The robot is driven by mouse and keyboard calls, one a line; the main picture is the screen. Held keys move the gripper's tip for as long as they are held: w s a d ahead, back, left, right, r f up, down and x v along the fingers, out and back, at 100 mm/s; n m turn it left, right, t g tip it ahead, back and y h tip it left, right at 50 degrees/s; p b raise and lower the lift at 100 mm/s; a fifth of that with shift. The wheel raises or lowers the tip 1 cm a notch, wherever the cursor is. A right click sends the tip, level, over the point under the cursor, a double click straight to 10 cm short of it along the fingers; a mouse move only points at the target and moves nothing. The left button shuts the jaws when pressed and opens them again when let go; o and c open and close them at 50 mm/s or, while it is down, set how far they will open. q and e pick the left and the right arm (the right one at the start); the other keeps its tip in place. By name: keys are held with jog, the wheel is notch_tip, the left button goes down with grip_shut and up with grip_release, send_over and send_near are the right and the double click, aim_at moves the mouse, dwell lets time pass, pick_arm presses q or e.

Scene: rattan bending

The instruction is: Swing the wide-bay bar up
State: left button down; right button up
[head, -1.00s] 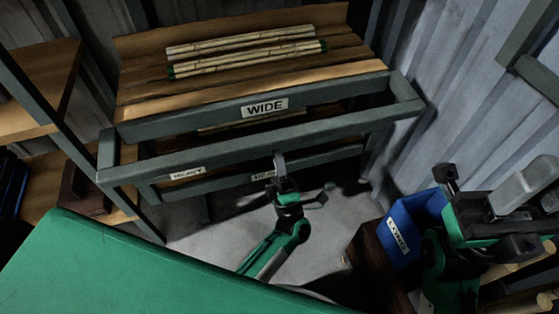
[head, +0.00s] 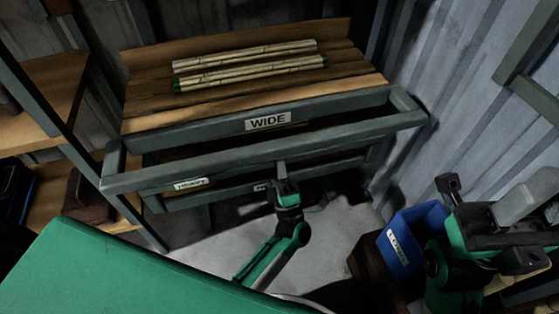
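The wide-bay bar (head: 345,132) is a dark grey rail on two side arms. It stands out in front of the shelf marked WIDE (head: 268,121), a little below that label. My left gripper (head: 281,168) is below the middle of the bar. Its grey fingertip touches or nearly touches the underside of the bar; the view does not show whether the fingers are open or shut. My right gripper (head: 483,222) is at the right, near the camera and away from the bar, with its fingers unclear.
Two bundles of pale rattan poles (head: 246,56) lie on the wooden shelf (head: 150,105). A lower bay has a HEAVY label (head: 191,184). A blue bin (head: 418,230) stands at right beside a corrugated wall (head: 465,90). A green surface (head: 110,265) fills the lower left.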

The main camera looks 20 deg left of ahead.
aim_at(282, 152)
pick_arm(q)
jog(key=shift+r, duration=0.2)
jog(key=shift+s+d+r+p, duration=0.1)
jog(key=shift+s+r+p, duration=0.05)
jog(key=shift+r+p, duration=0.65)
jog(key=shift+s+d+r+p, duration=0.1)
jog(key=shift+r+p, duration=0.5)
jog(key=shift+r, duration=0.25)
jog(key=shift+w+a+r+p, duration=0.1)
jog(key=shift+r+p, duration=1.25)
jog(key=shift+r, duration=0.35)
